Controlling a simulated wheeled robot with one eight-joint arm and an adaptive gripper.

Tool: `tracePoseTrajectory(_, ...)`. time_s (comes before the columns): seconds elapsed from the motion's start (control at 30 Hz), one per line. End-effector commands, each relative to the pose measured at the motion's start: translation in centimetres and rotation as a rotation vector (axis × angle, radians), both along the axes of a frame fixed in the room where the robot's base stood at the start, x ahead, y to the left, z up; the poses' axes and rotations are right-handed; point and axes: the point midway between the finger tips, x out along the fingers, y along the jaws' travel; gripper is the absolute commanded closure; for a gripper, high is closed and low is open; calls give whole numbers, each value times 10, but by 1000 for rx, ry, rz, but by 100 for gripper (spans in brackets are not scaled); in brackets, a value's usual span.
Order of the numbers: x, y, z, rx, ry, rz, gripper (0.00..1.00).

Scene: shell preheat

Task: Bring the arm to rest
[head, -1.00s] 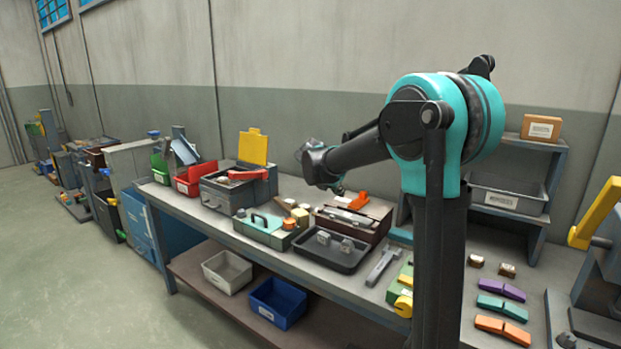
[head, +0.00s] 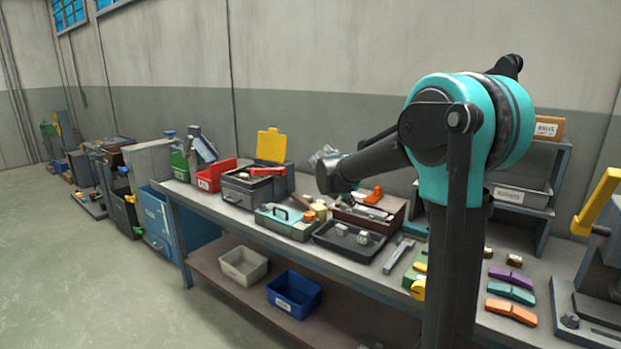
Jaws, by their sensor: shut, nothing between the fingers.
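My arm (head: 375,160) rises on the right of the head view from its dark post to a teal shoulder joint. From there a dark link reaches left, sloping slightly down over the workbench. A small grey and teal part (head: 325,156) shows behind the far end of that link. I cannot make out gripper fingers there; my gripper seems hidden behind the arm. Nothing held shows.
The long workbench (head: 235,213) carries a grey box (head: 240,191) with a raised yellow lid, a red bin (head: 214,176), a black tray (head: 348,240) and coloured pieces. A shelf (head: 508,205) and a yellow-handled machine (head: 597,205) stand right. Floor is clear at left.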

Motion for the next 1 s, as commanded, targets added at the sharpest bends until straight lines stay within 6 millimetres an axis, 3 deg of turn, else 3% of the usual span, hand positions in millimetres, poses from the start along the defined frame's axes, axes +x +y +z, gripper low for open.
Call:
tracePoseTrajectory(0.37, -74, -34, -37, 324, -101, -374, 100)
tracePoseTrajectory(0.47, -109, -46, -55, 464, -143, -554, 100)
tracePoseTrajectory(0.7, -218, -65, -112, 866, -257, -1138, 100)
tracePoseTrajectory(0.9, -300, -64, -156, 1134, -326, -1622, 100)
tracePoseTrajectory(1.0, -328, -60, -172, 1217, -347, -1805, 100)
